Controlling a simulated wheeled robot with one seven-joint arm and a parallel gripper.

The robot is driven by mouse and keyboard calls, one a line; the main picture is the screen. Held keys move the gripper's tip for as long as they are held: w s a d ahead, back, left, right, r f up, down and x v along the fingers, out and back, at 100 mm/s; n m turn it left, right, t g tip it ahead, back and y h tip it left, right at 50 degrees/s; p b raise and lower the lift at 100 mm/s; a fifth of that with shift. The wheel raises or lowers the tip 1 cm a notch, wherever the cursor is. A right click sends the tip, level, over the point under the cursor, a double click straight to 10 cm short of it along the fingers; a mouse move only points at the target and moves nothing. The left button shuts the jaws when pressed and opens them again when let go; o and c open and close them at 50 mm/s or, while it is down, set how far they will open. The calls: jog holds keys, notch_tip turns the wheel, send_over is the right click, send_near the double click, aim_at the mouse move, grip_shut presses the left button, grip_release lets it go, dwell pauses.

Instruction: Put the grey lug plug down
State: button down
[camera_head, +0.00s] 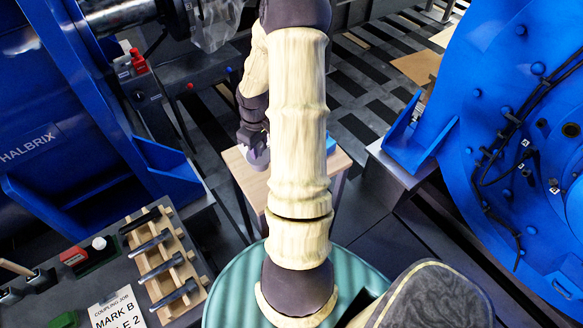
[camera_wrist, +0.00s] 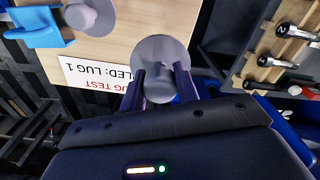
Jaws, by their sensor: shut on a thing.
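My gripper (camera_wrist: 159,88) is shut on the grey lug plug (camera_wrist: 160,50), a round flanged piece with a narrower knob between the two fingers. In the wrist view the plug is over the edge of a pale wooden table top (camera_wrist: 125,48). In the head view my gripper (camera_head: 252,138) points down, with the grey plug (camera_head: 258,158) under it at the table's (camera_head: 247,180) left side. I cannot tell whether the plug touches the wood. A second grey plug (camera_wrist: 80,16) sits at a blue holder (camera_wrist: 38,27) in the wrist view.
A white card with "LUG 1" lettering (camera_wrist: 88,75) lies beside the held plug. A wooden rack with several dark-handled tools (camera_head: 160,262) stands on the left bench. Large blue motor housings flank the table. My arm hides part of the table top in the head view.

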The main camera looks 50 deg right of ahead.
aim_at(262, 156)
jog(key=shift+s+d+r, duration=0.2)
jog(key=shift+s+r, duration=0.2)
jog(key=shift+f, duration=0.1)
notch_tip(262, 156, down, 6)
jog(key=shift+f, duration=0.1)
jog(key=shift+f, duration=1.9)
